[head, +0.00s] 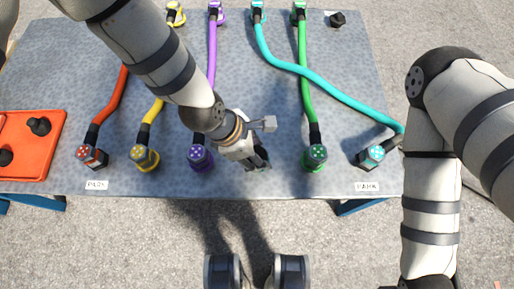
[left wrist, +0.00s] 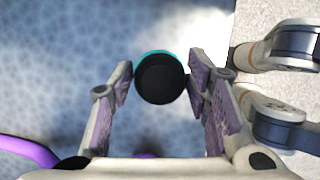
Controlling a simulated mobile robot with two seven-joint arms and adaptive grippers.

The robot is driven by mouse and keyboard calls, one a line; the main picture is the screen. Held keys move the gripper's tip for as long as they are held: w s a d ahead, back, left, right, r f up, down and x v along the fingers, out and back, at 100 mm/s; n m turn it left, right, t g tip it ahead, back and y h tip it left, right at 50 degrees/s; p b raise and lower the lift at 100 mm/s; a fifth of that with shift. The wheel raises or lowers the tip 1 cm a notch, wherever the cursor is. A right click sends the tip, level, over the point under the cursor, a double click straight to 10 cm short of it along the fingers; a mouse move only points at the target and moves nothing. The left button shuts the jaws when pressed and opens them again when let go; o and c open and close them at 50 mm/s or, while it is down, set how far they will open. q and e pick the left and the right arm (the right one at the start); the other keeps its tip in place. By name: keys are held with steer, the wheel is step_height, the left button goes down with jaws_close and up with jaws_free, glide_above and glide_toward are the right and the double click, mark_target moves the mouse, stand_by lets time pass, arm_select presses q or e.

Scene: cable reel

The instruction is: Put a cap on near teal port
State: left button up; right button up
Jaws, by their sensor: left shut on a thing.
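My left gripper (head: 260,158) reaches down between the purple and green near connectors and is shut on a black cap. In the left wrist view the round black cap (left wrist: 160,80) sits between the fingertips (left wrist: 160,76). A thin teal rim, the near teal port (left wrist: 150,53), shows around the cap's far edge, directly beneath it. I cannot tell whether the cap is fully seated on the port. In the head view the gripper mostly hides this spot. The teal cable (head: 318,80) runs from the far row to a connector (head: 374,154) above the right label. My right gripper is out of view.
An orange tray (head: 58,117) at the left holds black caps (head: 40,126). Orange (head: 92,157), yellow (head: 145,157), purple (head: 201,157) and green (head: 316,155) connectors stand along the near edge. A black cap (head: 337,19) sits at the far right.

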arm_select(q)
steer(key=shift+f, duration=0.3)
steer(key=o, duration=1.2)
steer(key=shift+r, duration=0.1)
steer(key=v, duration=1.2)
